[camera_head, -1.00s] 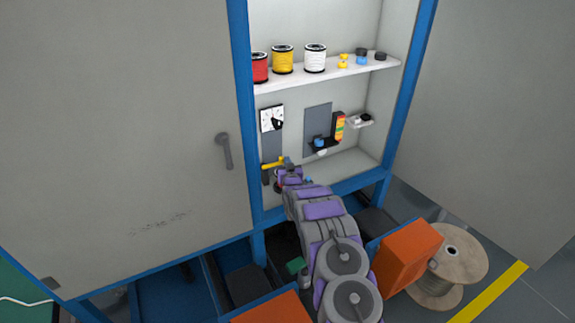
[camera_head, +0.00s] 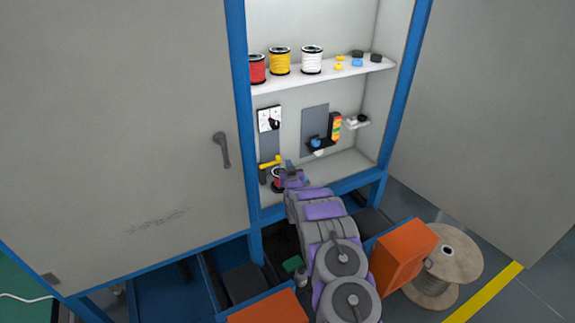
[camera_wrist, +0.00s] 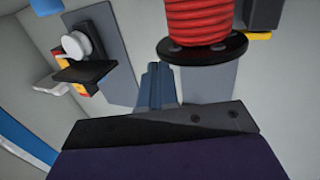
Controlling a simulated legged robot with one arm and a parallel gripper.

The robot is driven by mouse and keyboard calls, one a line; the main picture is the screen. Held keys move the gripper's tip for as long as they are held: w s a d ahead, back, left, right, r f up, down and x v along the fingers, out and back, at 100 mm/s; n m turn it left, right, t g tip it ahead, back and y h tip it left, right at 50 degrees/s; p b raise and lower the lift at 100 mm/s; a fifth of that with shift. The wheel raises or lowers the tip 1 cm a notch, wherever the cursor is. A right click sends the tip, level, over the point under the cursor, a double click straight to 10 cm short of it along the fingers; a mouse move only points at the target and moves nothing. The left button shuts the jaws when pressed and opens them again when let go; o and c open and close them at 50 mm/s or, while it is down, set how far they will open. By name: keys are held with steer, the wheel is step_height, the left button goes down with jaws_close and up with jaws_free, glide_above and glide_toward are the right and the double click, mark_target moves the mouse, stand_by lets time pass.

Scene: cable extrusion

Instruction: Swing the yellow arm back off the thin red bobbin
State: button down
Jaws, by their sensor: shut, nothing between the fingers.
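The yellow arm (camera_head: 270,162) is on a dark mount low in the cabinet, just above and left of the thin red bobbin (camera_head: 277,181). In the wrist view the red bobbin (camera_wrist: 203,22) shows large, with a black flange. A small yellow piece (camera_wrist: 258,36) shows at its right; I cannot tell whether it is the arm's tip. My gripper (camera_head: 288,165) is just right of the yellow arm, beside the bobbin. In the wrist view my gripper's blue fingers (camera_wrist: 157,85) are together and empty, apart from the bobbin. The gripper partly hides the bobbin in the head view.
A shelf (camera_head: 325,76) above holds a red spool (camera_head: 257,70), a yellow spool (camera_head: 280,61), a white spool (camera_head: 312,60) and small pieces. A holder with a stack light (camera_head: 335,126) stands to the right. The blue cabinet frame (camera_head: 237,100) borders the opening on the left.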

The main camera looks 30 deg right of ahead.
steer(key=s+d+p, duration=0.1)
steer(key=s+d, duration=0.2)
steer(key=s, duration=0.7)
steer(key=shift+s+d+p, duration=0.15)
steer(key=shift+p, duration=0.2)
steer(key=shift+a+r, duration=0.15)
steer(key=shift+a, duration=0.2)
